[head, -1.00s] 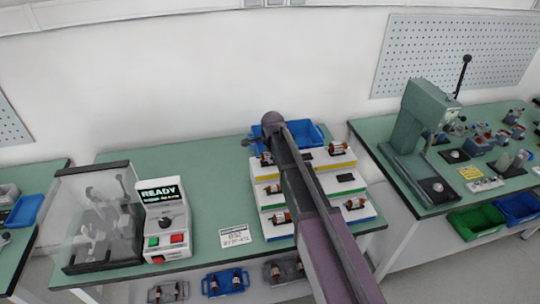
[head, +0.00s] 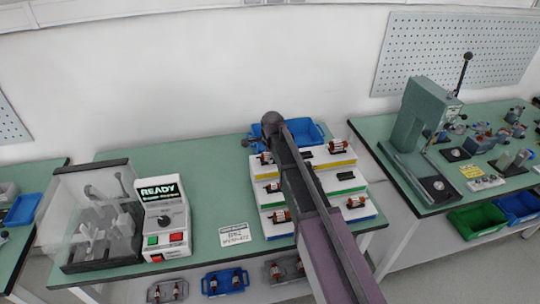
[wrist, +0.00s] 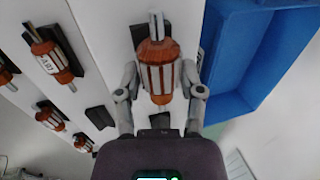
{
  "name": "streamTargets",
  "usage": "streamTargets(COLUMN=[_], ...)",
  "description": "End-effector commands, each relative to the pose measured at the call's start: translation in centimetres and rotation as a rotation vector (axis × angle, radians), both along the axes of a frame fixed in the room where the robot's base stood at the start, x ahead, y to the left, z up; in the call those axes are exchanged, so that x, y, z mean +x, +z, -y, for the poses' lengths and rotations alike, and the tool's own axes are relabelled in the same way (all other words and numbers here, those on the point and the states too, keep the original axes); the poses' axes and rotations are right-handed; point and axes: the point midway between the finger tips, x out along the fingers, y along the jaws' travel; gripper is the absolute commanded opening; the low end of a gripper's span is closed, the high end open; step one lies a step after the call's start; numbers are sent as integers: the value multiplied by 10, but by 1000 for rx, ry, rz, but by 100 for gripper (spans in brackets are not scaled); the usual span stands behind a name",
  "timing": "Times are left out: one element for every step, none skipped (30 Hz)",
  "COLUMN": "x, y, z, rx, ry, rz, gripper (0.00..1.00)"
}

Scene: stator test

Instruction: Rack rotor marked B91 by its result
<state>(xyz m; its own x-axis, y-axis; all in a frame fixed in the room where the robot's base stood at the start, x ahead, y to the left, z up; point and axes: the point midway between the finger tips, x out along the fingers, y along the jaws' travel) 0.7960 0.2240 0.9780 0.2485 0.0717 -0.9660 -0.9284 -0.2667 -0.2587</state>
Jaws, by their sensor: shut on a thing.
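My gripper (wrist: 160,95) is shut on a rotor (wrist: 157,70) with copper-coloured windings and pale stripes, in the wrist view. No mark is readable on this rotor. It is over the white stepped rack, beside a dark cradle (wrist: 138,36); I cannot tell whether it touches the rack. The rack (head: 262,170) has tiers edged yellow, green and blue, with several rotors on it, in the head view. My arm hides its middle and my gripper there. Another rotor (wrist: 50,62) on the rack carries a white label, not clearly readable.
A tester (head: 165,218) showing READY stands left of the rack, beside a clear-covered fixture (head: 95,220). A blue bin (head: 305,132) is behind the rack; it also shows in the wrist view (wrist: 235,60). A green press (head: 420,120) is at right.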

Motion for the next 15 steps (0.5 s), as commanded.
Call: streamTargets(x=[0, 0, 0, 0, 0, 0, 0, 0, 0, 0, 0, 0, 0, 0, -1], y=[-1, -1, -2, -2, -2, -3, -3, -3, -4, -4, -4, -4, -4, -4, -4], z=[0, 0, 0, 0, 0, 0, 0, 0, 0, 0, 0, 0, 0, 0, 0], rx=[0, 0, 0, 0, 0, 0, 0, 0, 0, 0, 0, 0, 0, 0, 0], ry=[0, 0, 0, 0, 0, 0, 0, 0, 0, 0, 0, 0, 0, 0, 0], rz=[0, 0, 0, 0, 0, 0, 0, 0, 0, 0, 0, 0, -1, -1, -1], gripper=[0, 0, 0, 0, 0, 0, 0, 0, 0, 0, 0, 0, 0, 0, 0])
